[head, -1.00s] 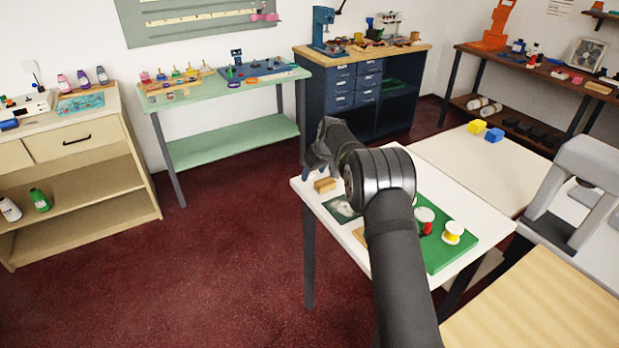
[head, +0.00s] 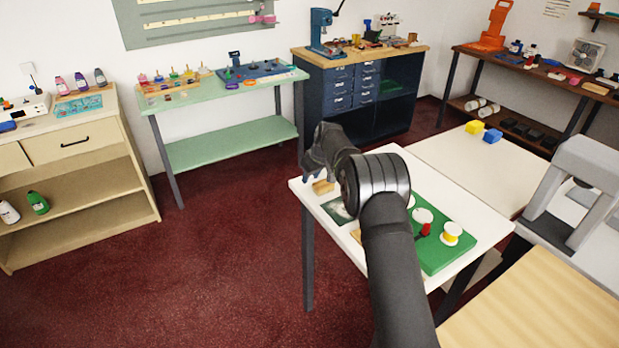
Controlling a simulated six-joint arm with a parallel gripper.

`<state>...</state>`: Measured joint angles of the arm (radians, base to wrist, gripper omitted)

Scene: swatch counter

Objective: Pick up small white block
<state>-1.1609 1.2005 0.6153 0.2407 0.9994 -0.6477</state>
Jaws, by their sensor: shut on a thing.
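My gripper (head: 310,168) is over the far left corner of the white table (head: 484,218), with its fingers facing mostly away from the head camera. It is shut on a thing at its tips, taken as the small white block. The block itself is hidden behind the fingers and wrist, so its shape and tilt cannot be seen. A small tan wooden block (head: 323,187) lies on the table just below the gripper in the picture, apart from it.
A dark picture card (head: 337,210) lies near the table's left edge. A green mat (head: 438,262) holds a white spool (head: 423,215), a yellow spool (head: 452,230) and a red item (head: 425,230). Yellow (head: 474,127) and blue (head: 492,136) blocks sit on the pale surface behind.

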